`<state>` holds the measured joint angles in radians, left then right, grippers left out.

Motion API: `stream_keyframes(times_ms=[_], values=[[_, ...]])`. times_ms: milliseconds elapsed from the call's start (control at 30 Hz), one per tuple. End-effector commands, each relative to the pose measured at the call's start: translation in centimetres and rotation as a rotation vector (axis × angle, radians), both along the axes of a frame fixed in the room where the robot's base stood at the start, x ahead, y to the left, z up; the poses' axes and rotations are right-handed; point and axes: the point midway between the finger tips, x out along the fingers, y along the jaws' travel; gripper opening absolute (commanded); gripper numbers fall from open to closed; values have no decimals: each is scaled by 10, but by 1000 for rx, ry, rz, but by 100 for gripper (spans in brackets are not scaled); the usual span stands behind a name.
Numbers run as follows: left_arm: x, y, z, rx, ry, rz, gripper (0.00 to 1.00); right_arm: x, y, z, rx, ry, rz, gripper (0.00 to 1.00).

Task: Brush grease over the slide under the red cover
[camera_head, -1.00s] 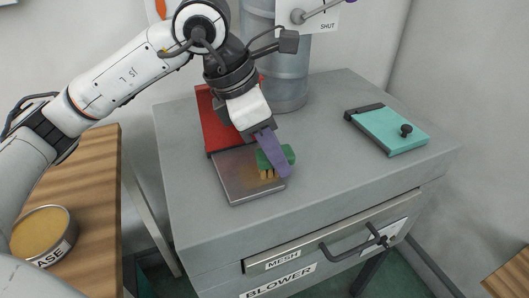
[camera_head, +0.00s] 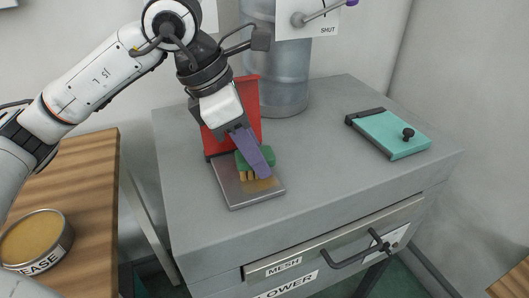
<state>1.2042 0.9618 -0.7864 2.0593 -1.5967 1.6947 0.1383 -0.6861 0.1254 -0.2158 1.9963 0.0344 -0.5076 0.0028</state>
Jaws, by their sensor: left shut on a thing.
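The red cover (camera_head: 249,97) stands raised at the back edge of the slide. The slide (camera_head: 264,194) is a flat metal plate on the grey cabinet top, with a brownish smear on part of it. My left gripper (camera_head: 253,157) is shut on the green brush (camera_head: 268,155). The brush's tan bristles point down at the plate near its back middle and seem to touch it. The gripper's purple fingers hide part of the brush. The grease tin (camera_head: 36,238) is open on the wooden table at the left, with amber grease inside. My right gripper is not in view.
A teal cover with a black knob (camera_head: 395,134) lies shut on the cabinet's right side. The grey cabinet (camera_head: 330,181) has a drawer marked MESH. A grey cylinder (camera_head: 284,75) stands behind, beside a SHUT lever plate (camera_head: 318,18). The cabinet's middle top is clear.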

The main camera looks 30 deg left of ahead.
Motion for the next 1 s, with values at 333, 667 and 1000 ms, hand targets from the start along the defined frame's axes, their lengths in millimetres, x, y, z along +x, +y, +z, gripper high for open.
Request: stream_keyframes(times_ms=[333,667,1000], values=[[-17,15,-3,1,0,1,13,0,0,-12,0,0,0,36],[-28,25,-3,1,0,1,13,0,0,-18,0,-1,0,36],[-48,41,-5,1,1,0,13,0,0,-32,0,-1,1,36]])
